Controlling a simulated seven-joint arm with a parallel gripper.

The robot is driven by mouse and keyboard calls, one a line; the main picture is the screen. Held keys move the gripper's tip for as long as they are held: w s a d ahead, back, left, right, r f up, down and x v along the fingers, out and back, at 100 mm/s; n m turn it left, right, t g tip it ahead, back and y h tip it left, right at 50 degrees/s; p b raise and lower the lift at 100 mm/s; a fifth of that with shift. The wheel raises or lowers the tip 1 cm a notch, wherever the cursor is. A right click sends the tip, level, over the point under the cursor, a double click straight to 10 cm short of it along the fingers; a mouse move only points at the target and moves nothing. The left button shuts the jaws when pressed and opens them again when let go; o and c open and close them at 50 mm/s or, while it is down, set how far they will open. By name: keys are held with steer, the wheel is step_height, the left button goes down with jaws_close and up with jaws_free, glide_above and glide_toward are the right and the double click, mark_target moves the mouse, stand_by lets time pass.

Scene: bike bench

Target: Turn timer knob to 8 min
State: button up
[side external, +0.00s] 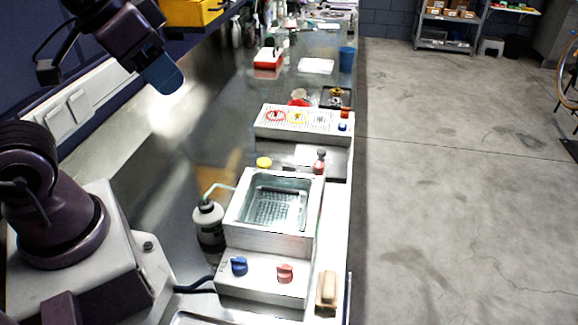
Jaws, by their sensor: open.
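A pale metal bath (232,215) with a wire basket inside stands on the bench. Its front panel (260,288) carries a blue knob (238,266) on the left and a red knob (285,273) on the right. The knob markings are too small to read, so I cannot tell which knob is the timer or where it points. My gripper (163,76) is at the upper left, high above the bench and well away from both knobs. Its fingers show side-on with nothing visible held, and the gap between them is hidden.
A white bottle (208,222) with a bent spout stands left of the bath. A small wooden-topped brush or block (326,290) lies right of the panel. A yellow cap (264,162), a red-topped bottle (319,163) and a labelled box (300,122) are behind. The air above the panel is clear.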

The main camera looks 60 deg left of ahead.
steer(key=o, duration=0.3)
steer(key=n+g, duration=0.6)
steer(key=n, duration=1.4)
glide_toward(290, 166)
step_height(290, 166, down, 10)
steer(key=shift+s+a+f, duration=0.1)
steer(key=c, duration=0.9)
